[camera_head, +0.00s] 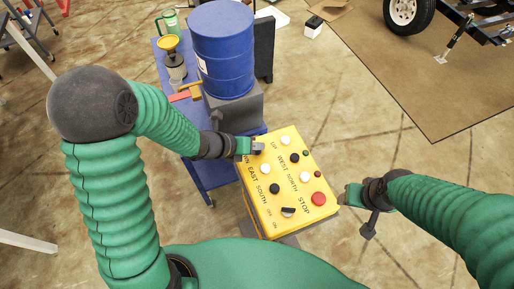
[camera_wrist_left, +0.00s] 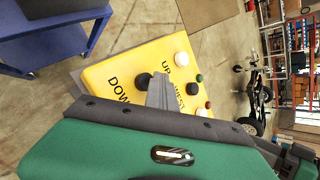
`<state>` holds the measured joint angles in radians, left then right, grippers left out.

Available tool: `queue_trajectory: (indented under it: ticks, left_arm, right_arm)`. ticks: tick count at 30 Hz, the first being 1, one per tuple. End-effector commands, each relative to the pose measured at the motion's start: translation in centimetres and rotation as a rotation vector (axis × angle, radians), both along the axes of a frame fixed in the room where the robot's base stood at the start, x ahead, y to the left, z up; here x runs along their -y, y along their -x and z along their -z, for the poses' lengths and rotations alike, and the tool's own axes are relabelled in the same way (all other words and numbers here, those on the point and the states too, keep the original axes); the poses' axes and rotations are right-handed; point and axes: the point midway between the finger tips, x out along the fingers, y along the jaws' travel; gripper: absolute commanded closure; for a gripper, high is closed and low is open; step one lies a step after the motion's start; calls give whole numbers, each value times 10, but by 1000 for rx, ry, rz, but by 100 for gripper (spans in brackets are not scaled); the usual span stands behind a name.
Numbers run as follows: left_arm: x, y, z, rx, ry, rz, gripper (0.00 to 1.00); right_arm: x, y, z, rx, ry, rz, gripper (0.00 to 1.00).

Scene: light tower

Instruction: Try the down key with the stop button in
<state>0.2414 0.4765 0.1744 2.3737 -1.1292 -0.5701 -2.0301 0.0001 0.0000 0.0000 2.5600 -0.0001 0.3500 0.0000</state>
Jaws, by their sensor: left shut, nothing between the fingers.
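The yellow control box (camera_head: 262,213) has rows of black and white buttons with printed labels. The red stop button (camera_head: 318,198) sits at its near right corner beside the word STOP; I cannot tell whether it is pushed in. My left gripper (camera_head: 258,147) is shut and empty over the box's far left corner, hiding the down key in the head view. In the left wrist view the black down key (camera_wrist_left: 143,80) shows by the word DOWN, right beside the fingertips (camera_wrist_left: 160,88); contact cannot be told. My right gripper (camera_head: 352,195) is right of the box, apart from it; its jaw is unclear.
A black selector switch (camera_head: 288,211) is on the box's near edge. A blue drum (camera_head: 230,50) and a blue cart (camera_head: 215,175) stand behind and left of the box. A yellow funnel (camera_head: 168,43) is on the cart.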

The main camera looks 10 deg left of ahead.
Motion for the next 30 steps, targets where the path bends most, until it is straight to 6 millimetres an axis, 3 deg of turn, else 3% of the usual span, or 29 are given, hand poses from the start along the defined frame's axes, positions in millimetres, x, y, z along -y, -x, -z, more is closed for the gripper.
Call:
queue_trajectory:
  ticks: [30]
  left_arm:
    - [0,0,6,-2,-1,1,100]
  right_arm:
    - [0,0,6,0,0,0,42]
